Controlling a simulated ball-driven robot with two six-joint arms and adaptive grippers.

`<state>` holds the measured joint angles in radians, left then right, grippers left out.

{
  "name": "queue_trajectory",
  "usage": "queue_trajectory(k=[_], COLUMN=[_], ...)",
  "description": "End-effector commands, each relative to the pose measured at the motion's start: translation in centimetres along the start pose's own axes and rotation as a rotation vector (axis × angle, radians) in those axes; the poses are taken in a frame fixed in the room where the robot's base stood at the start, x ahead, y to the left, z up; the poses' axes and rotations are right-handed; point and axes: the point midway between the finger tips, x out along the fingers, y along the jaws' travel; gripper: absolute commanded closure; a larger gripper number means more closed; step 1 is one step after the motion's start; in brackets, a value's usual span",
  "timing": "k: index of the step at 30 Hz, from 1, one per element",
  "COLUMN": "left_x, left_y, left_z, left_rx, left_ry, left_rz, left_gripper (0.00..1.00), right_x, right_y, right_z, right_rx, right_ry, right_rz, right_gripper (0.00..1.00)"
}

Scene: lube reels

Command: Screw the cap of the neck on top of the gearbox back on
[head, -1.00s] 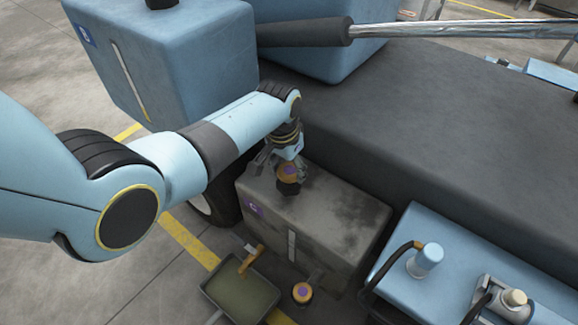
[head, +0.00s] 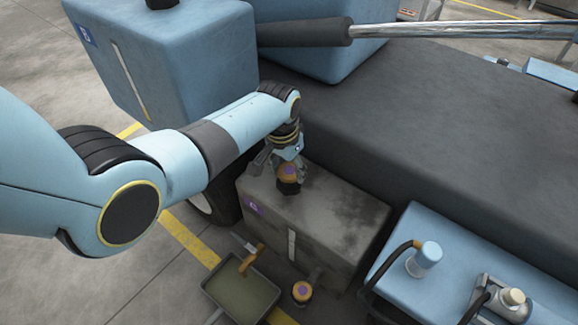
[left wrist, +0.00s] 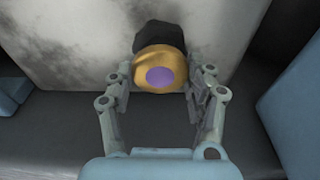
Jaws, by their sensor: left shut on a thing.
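The gearbox (head: 330,222) is a grey, stained box in the middle of the head view, with a purple label and a pale sight strip on its front. On its top stands a dark neck (head: 289,188) with an orange cap with a purple centre (head: 287,172) on it. My left gripper (head: 285,166) reaches down from above and is shut on this cap. In the left wrist view the cap (left wrist: 160,76) sits between the two fingers, against the dark neck (left wrist: 160,36). Whether the cap is threaded on cannot be told. My right gripper is not in view.
A second orange cap with a purple centre (head: 302,292) is low in front of the gearbox. A tray of greenish liquid (head: 240,298) with an orange-handled tool lies beside it. Blue tanks stand at upper left, a blue unit (head: 440,262) at right.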

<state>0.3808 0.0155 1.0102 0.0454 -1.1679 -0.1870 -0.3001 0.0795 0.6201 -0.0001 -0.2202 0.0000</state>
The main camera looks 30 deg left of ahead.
Motion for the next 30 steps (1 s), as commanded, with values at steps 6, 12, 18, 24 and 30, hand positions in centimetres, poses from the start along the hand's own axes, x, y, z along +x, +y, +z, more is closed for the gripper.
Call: queue_trajectory(k=[6, 12, 18, 24, 30], left_x=[0.34, 0.63, 0.94, 0.95, 0.85], left_y=[0.00, 0.00, 0.00, 0.00, -0.05], left_z=[0.01, 0.04, 0.10, 0.09, 0.08], left_rx=[0.000, 0.000, 0.000, 0.000, 0.058], left_ry=[0.001, 0.001, 0.001, 0.001, 0.000], left_rz=[0.000, 0.000, 0.000, 0.000, 0.009], left_gripper=[0.81, 0.81, 0.81, 0.81, 0.81], right_x=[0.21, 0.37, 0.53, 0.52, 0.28], right_y=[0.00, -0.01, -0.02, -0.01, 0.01], right_z=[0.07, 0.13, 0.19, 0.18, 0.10], right_rx=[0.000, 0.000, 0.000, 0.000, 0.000], right_ry=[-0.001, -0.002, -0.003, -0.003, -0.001], right_rz=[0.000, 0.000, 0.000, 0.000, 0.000], right_gripper=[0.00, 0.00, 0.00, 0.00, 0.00])
